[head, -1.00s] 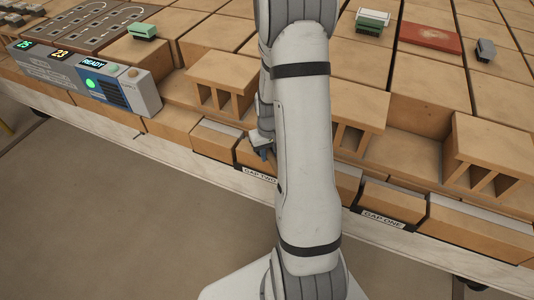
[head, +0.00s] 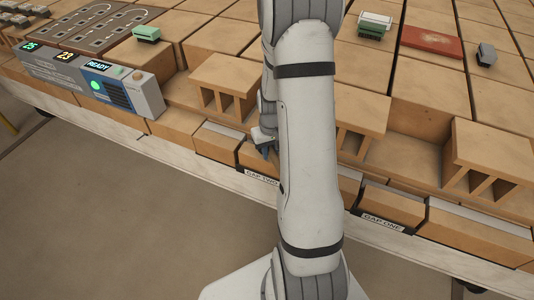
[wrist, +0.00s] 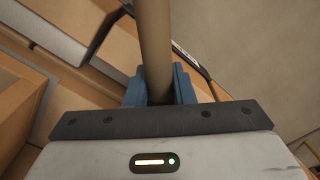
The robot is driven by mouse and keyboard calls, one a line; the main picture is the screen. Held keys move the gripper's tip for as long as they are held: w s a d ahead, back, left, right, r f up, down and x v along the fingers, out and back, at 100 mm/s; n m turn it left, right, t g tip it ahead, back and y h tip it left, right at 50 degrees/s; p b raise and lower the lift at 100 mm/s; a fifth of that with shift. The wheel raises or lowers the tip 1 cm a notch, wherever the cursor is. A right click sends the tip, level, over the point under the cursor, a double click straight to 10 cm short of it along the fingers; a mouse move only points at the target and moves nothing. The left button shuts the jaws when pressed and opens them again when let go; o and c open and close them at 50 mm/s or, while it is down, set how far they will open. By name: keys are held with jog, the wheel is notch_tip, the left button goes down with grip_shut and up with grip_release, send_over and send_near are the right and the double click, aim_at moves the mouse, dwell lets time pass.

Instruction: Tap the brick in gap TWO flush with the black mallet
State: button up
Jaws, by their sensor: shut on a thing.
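My gripper (wrist: 160,88) has blue fingers and is shut on a round wooden handle (wrist: 155,40), which I take for the mallet's. The handle runs up out of the wrist view, and the black mallet head is not visible in either view. In the head view my gripper (head: 265,146) is partly hidden by my arm, just above the table's front edge at gap TWO. The label GAP TWO (head: 261,177) is on that edge. The brick (head: 250,156) behind this label is partly covered by my arm, so I cannot tell whether it sits flush.
A console (head: 95,78) reading READY stands at the left. Hollow bricks (head: 222,82) stand left of my arm and at the right (head: 488,160). The GAP ONE label (head: 382,222) is to the right. A red tile (head: 431,42) and a grey block (head: 486,54) lie at the back.

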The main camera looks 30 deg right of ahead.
dwell(0.3)
notch_tip(320, 180, down, 3)
jog(key=shift+r+b, duration=0.1)
jog(key=shift+b, duration=1)
jog(key=shift+r, duration=0.1)
jog(key=shift+r+p, duration=0.85)
jog(key=shift+r, duration=0.35)
jog(key=shift+r+p, duration=2.1)
jog(key=shift+r, duration=0.95)
jog(key=shift+f, duration=0.1)
